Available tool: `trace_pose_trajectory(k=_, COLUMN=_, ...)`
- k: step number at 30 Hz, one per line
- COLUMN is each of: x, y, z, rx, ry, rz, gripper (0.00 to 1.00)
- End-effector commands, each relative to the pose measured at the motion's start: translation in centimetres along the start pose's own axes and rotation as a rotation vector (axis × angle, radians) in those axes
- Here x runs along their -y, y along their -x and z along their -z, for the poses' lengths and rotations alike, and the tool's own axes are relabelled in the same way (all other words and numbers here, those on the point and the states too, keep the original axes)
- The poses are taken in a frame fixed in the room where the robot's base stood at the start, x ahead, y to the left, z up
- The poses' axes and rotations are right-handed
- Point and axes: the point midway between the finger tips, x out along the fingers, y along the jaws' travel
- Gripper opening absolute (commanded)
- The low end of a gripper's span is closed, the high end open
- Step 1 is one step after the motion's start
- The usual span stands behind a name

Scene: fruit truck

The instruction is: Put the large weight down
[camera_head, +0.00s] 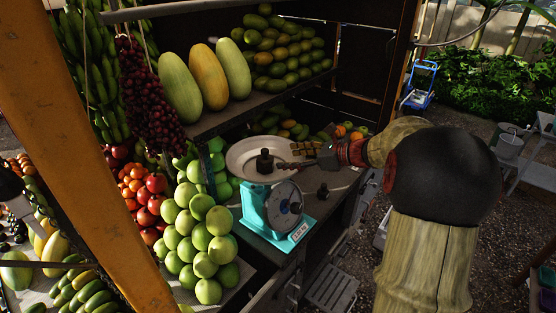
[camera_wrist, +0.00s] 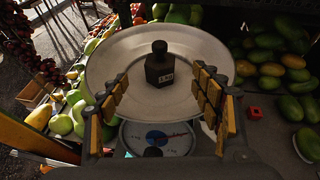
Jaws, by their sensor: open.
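The large dark weight (camera_head: 264,161) stands upright on the pale round pan (camera_head: 240,152) of the teal scale (camera_head: 256,208). My gripper (camera_head: 290,157) is over the right side of the pan in the head view. In the wrist view my gripper (camera_wrist: 162,78) is open, its yellow-padded fingers spread to either side of the weight with clear gaps. Nothing is held.
A shelf (camera_head: 240,113) with large melons and mangoes is behind.

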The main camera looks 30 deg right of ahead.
Motion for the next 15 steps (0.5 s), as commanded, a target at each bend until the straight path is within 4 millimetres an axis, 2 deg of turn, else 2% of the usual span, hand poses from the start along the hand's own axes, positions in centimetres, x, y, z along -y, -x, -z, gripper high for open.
trace_pose_trajectory(k=3, x=0.1, y=1.7, z=0.0, rx=0.001, ry=-0.001, rz=0.003, gripper=0.65)
trace_pose_trajectory(k=7, x=0.0, y=2.7, z=0.0, rx=0.0, ry=0.0, rz=0.0, gripper=0.65)
trace_pose_trajectory(k=12, x=-0.3, y=2.9, z=-0.1, rx=-0.003, ry=0.008, rz=-0.004, gripper=0.65)
trace_pose_trajectory(k=14, x=-1.1, y=2.6, z=-0.4, rx=-0.015, ry=0.036, rz=-0.017, gripper=0.65)
trace_pose_trajectory(k=15, x=-2.2, y=2.3, z=-0.5, rx=-0.032, ry=0.071, rz=-0.035, gripper=0.65)
